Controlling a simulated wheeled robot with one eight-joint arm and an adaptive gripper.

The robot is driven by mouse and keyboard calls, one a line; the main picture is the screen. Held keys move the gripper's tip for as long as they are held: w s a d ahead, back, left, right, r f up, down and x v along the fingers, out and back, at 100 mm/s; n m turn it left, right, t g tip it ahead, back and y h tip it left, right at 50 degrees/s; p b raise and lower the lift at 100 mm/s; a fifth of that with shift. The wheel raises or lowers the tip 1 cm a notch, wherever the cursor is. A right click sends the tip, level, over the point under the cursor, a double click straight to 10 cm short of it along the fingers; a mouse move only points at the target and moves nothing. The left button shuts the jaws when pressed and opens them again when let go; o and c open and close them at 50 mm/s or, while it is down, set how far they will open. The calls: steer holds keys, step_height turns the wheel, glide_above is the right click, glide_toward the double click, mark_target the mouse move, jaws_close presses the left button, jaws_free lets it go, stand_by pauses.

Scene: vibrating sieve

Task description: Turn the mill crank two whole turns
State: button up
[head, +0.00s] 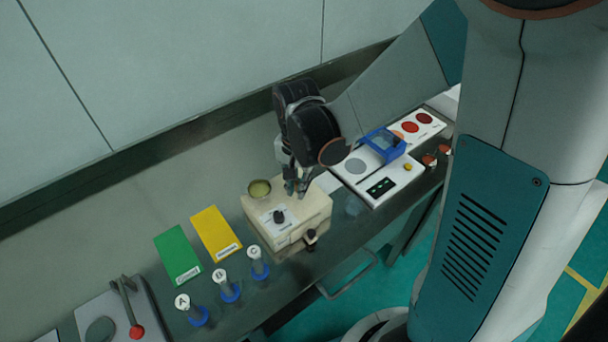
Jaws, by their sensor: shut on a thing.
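A cream box-shaped unit (315,208), which I take to be the mill, stands on the bench in the head view. It has a round metal cup (259,189) with yellowish contents at its back left and a black knob (279,216) on a white top panel. Another dark knob (311,236) shows at its front. My gripper (291,188) points down at the back part of the unit's top, right of the cup. Its fingers look closed on a small part there, apparently the crank handle. The crank's arm and its angle are too small and too covered to make out.
Three lettered blue-based holders (230,292) stand at the front left, near green (178,255) and yellow (216,233) cards. A red-balled lever (137,331) is at lower left. A white panel with a blue frame (384,143) is close on the right. The wall runs behind.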

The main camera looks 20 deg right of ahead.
steer(key=shift+w+a, duration=0.45)
steer(key=shift+a, duration=0.3)
steer(key=shift+w+a, duration=0.1)
steer(key=shift+w, duration=0.05)
steer(key=shift+w+a, duration=0.4)
steer(key=shift+w, duration=0.2)
steer(key=shift+w+b, duration=0.1)
steer(key=shift+b, duration=0.2)
